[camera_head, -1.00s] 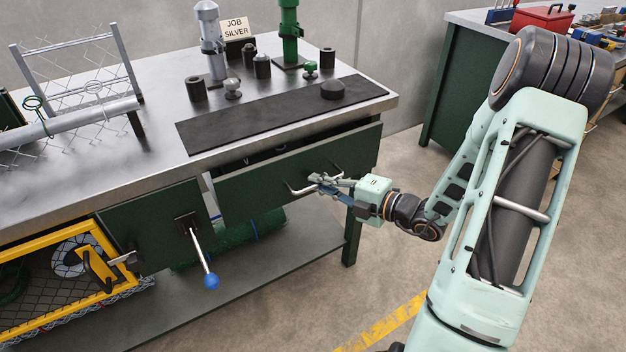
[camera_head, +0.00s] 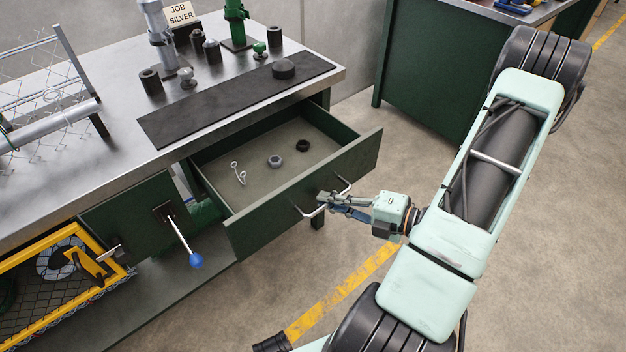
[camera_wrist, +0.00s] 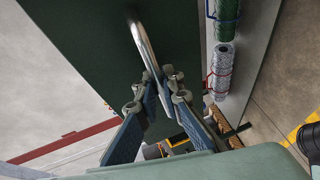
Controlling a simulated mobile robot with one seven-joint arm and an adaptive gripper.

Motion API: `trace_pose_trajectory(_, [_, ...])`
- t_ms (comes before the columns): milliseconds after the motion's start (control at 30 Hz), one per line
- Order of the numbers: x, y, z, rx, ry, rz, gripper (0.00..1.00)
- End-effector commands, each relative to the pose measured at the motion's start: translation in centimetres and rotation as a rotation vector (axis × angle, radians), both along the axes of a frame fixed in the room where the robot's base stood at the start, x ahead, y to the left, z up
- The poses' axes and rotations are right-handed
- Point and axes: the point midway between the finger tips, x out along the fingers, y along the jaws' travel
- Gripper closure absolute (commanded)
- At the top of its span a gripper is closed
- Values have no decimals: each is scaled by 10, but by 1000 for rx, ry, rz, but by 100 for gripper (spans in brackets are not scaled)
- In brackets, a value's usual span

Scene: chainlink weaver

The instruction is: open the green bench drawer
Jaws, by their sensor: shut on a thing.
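The green bench drawer (camera_head: 305,188) stands well out from under the steel bench top, and its inside shows from above. A small hooked metal piece (camera_head: 238,173), a grey ring (camera_head: 275,161) and a black ring (camera_head: 303,145) lie apart on its floor. My gripper (camera_head: 322,202) is at the bar handle (camera_head: 312,212) on the drawer's front. In the wrist view my gripper (camera_wrist: 155,90) has its fingers shut around the metal handle (camera_wrist: 145,45), with the green drawer front (camera_wrist: 85,40) behind it.
The bench top (camera_head: 110,105) carries a black mat (camera_head: 240,100), silver and green posts and several small parts. A blue-knobbed lever (camera_head: 195,260) sticks out left of the drawer. A yellow-framed mesh cage (camera_head: 60,275) is below left. Floor at right is clear.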

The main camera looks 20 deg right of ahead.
Motion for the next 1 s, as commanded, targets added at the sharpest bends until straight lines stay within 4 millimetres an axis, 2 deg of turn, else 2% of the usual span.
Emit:
trace_pose_trajectory(100, [-15, -5, 2, 1, 0, -1, 100])
trace_pose_trajectory(300, [-28, -10, 1, 0, -3, -1, 100])
trace_pose_trajectory(733, [-31, -11, 1, 0, -3, -1, 100])
trace_pose_trajectory(767, [-31, -11, 1, 0, -3, -1, 92])
trace_pose_trajectory(833, [-31, -11, 1, 0, -3, -1, 84])
trace_pose_trajectory(1000, [-31, -11, 0, 0, -3, -1, 84])
